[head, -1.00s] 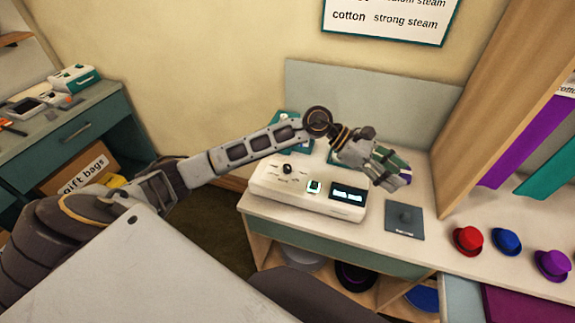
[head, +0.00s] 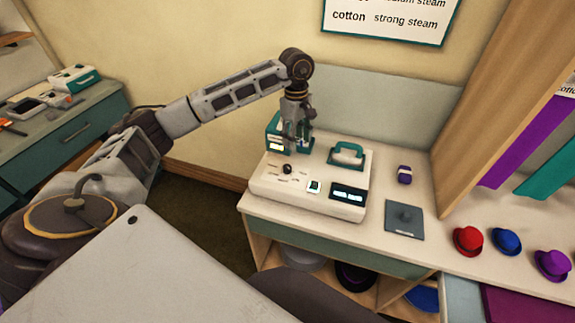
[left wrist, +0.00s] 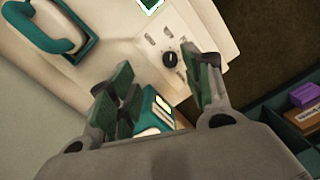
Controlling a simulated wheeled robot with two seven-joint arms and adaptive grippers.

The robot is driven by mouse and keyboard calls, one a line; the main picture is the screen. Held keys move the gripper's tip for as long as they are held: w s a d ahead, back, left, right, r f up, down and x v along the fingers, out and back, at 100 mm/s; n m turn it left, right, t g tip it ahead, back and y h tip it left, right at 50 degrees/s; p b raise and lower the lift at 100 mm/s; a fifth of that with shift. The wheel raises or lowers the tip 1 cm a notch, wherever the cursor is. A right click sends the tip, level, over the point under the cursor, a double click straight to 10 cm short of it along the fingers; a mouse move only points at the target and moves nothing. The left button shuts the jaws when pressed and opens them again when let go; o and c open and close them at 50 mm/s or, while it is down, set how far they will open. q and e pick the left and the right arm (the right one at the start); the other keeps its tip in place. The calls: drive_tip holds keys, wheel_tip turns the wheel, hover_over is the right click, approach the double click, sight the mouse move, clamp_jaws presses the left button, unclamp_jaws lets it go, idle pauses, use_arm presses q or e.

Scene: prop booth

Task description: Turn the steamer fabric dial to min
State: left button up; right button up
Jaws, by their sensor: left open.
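The white steamer (head: 308,182) stands on the counter. Its black dial (head: 287,169) is on the left part of its top, with small marks around it too small to read. The dial also shows in the left wrist view (left wrist: 170,59), beyond and between my fingers. My left gripper (head: 297,138) points down above the back left of the steamer, behind the dial in the head view. In the left wrist view its fingers (left wrist: 160,85) are apart and nothing is between them at the tips. My right gripper is not in view.
A teal-handled iron (head: 347,153) sits on the steamer's back right. A teal box with a lit display (head: 274,135) stands close behind, near my left gripper. A purple-and-white object (head: 404,174), a grey plate (head: 404,222) and small hats (head: 467,240) lie to the right.

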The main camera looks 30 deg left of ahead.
sight(287, 167)
use_arm(q)
drive_tip(key=shift+s+a+r+y, duration=0.1)
drive_tip(key=shift+a+r+y, duration=0.1)
drive_tip(key=shift+a, duration=0.45)
drive_tip(key=shift+s+a+r+y, duration=0.1)
drive_tip(key=shift+a+r+y, duration=0.1)
drive_tip(key=shift+a, duration=0.4)
drive_tip(key=shift+f, duration=0.1)
drive_tip(key=f, duration=0.4)
drive_tip(key=f+p, duration=0.1)
drive_tip(key=f, duration=0.7)
drive_tip(key=shift+s+f, duration=0.1)
drive_tip(key=shift+s, duration=0.2)
drive_tip(key=shift+f+p, duration=0.3)
drive_tip(key=shift+f, duration=0.4)
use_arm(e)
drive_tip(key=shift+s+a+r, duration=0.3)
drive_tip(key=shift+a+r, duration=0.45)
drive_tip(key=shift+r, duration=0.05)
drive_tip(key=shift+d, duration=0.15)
use_arm(q)
drive_tip(key=c, duration=1.1)
